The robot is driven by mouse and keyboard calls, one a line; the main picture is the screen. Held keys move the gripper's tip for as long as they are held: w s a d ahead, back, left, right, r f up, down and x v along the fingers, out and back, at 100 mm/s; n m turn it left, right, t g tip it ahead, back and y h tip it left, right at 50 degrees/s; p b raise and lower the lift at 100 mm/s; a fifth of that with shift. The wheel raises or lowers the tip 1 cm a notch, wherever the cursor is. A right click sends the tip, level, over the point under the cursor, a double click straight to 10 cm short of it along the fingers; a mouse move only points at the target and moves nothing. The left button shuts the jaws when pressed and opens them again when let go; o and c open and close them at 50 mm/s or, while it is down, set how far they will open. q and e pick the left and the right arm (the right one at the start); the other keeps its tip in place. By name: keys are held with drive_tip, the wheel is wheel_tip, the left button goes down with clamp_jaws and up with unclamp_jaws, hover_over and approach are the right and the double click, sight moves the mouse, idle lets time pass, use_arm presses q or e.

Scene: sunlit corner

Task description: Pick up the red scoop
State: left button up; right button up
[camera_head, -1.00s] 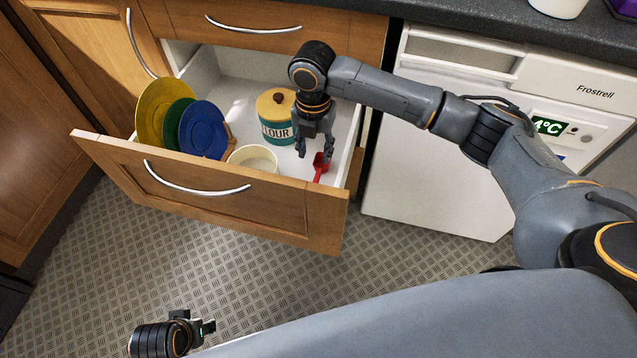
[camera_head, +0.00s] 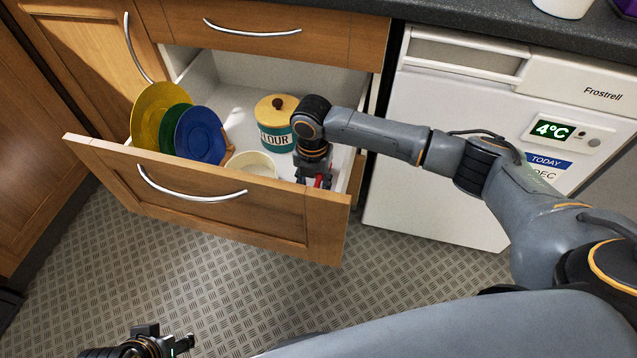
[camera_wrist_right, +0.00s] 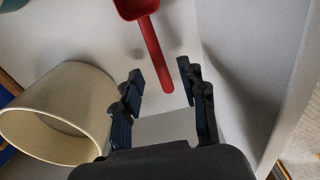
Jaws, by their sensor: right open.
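The red scoop (camera_wrist_right: 152,45) lies in the open drawer, with its bowl at the top of the right wrist view and its handle pointing down between my fingers. In the head view only a small red part of the scoop (camera_head: 319,181) shows beside my fingers. My right gripper (camera_wrist_right: 160,80) is open, its fingers on either side of the handle's end and apart from it. In the head view my right gripper (camera_head: 314,184) is down inside the drawer near its front right corner. My left gripper (camera_head: 165,338) is low at the bottom left, over the floor; its jaw opening is unclear.
The open drawer (camera_head: 215,200) also holds a cream bowl (camera_wrist_right: 55,115) left of my right gripper and a teal flour canister (camera_head: 276,137) behind. Yellow, green and blue plates (camera_head: 201,135) stand at the left. The drawer's right wall is close to my gripper.

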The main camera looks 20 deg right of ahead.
wheel_tip(320, 180, down, 4)
drive_tip(key=shift+r+b, duration=0.25)
drive_tip(key=shift+b, duration=0.1)
drive_tip(key=shift+r, duration=0.1)
clamp_jaws()
